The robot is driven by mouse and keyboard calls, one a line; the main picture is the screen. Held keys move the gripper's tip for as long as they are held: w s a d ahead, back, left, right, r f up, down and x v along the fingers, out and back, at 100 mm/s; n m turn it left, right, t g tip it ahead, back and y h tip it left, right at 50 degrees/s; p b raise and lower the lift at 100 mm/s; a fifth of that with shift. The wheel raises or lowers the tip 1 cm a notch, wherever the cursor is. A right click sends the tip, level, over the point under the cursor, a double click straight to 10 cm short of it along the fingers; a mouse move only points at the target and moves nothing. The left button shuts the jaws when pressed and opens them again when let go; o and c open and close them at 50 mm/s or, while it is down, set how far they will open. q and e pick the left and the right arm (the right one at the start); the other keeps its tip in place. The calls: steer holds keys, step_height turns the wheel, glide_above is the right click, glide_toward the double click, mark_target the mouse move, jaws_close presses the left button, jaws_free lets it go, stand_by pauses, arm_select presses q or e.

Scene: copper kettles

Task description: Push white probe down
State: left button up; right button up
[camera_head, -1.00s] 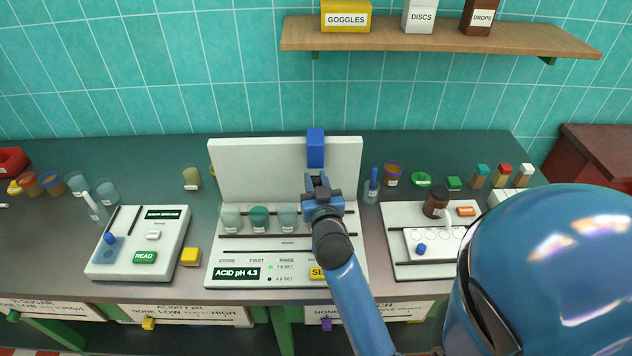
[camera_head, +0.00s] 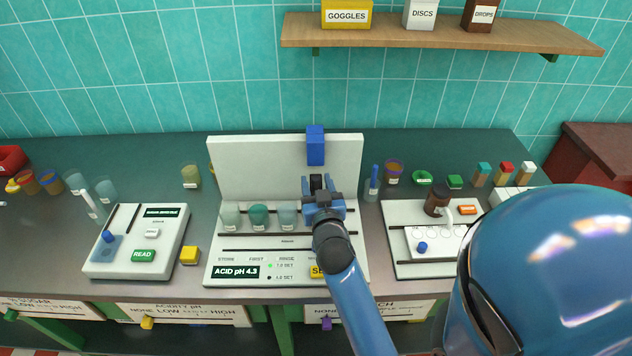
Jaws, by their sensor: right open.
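My right gripper (camera_head: 317,186) is open, in front of the white back panel (camera_head: 260,165) of the middle pH station. It is below a blue block (camera_head: 315,146) at the panel's upper edge. A dark piece shows between its fingers; I cannot tell what it is. No white probe can be made out clearly at this station; my gripper and arm hide the area below the block. A white stick (camera_head: 91,204) leans beside the glass cups at the left. My left gripper is not in view.
Several cups (camera_head: 259,215) stand on the station just left of my gripper. A brown bottle (camera_head: 437,200) stands on the right station (camera_head: 402,212). A wooden shelf (camera_head: 430,36) hangs above.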

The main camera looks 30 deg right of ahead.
steer(key=b+v, duration=0.3)
steer(key=v, duration=0.7)
steer(key=shift+r, duration=0.15)
steer(key=shift+a+r, duration=0.1)
steer(key=s+a+f+n+t+y, duration=0.1)
steer(key=s+a+n+t+y, duration=0.2)
steer(key=a+n+y, duration=0.3)
steer(key=s+a+f+m+g, duration=0.1)
steer(key=s+a+f, duration=0.1)
steer(key=s+f, duration=0.7)
steer(key=s, duration=0.5)
steer(key=shift+f+m+g+y, duration=0.3)
steer(key=shift+f+g+y, duration=0.05)
steer(key=shift+g+y, duration=0.05)
